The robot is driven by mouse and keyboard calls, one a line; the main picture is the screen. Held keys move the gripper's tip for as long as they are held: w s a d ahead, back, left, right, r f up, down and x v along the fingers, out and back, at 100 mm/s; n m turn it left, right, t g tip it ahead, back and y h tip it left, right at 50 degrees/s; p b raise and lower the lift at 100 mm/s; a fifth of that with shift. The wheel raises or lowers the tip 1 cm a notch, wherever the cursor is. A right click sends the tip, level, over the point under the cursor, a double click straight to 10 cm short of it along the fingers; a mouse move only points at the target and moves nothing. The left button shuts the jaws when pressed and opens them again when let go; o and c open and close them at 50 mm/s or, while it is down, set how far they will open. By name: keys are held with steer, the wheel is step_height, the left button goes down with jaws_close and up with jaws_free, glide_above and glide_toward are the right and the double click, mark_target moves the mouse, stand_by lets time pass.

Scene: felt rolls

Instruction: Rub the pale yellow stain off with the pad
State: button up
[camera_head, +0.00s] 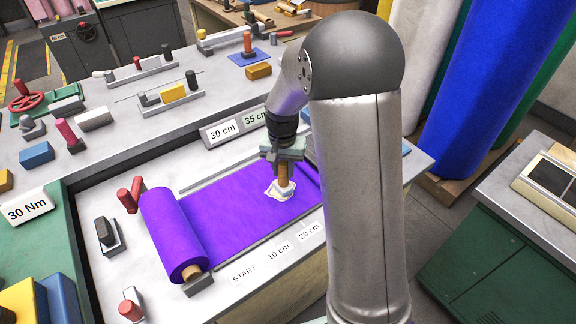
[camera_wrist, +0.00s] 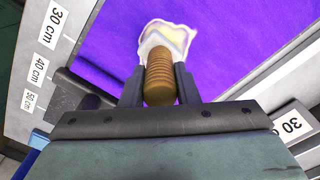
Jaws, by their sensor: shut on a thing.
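My gripper (camera_head: 284,156) is shut on a ribbed brown wooden handle (camera_wrist: 160,80), which points down at the purple felt (camera_head: 235,205). In the head view the light pad (camera_head: 285,188) shows at the lower end of the handle, at or just above the felt. A pale whitish-yellow stain (camera_wrist: 170,36) lies on the felt around the pad's end; its edge also shows in the head view (camera_head: 279,196). Whether the pad touches the felt I cannot tell.
The felt roll (camera_head: 170,232) stands at the left end of the felt strip. Length labels, such as START (camera_head: 244,273), line the front edge. A 30 cm sign (camera_head: 222,131) stands behind. Several tools and blocks lie on the bench further back.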

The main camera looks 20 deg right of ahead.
stand_by(0.3)
steer(key=shift+s+a+f, duration=0.1)
steer(key=shift+s+a, duration=0.1)
steer(key=shift+a, duration=0.45)
steer(key=shift+s+a+r, duration=0.1)
steer(key=shift+s+a, duration=0.15)
steer(key=shift+a, duration=0.35)
steer(key=shift+s+a+f, duration=0.1)
steer(key=shift+s+a, duration=0.1)
steer(key=shift+a, duration=0.45)
steer(key=shift+d+b, duration=0.15)
steer(key=shift+b, duration=0.15)
steer(key=shift+w+d+f, duration=0.1)
steer(key=shift+w+d, duration=0.15)
steer(key=shift+d, duration=0.5)
steer(key=shift+w+d+f, duration=0.1)
steer(key=shift+w+d, duration=0.1)
steer(key=shift+d, duration=0.5)
steer(key=shift+w+d, duration=0.1)
steer(key=shift+d, duration=0.3)
steer(key=shift+r, duration=0.1)
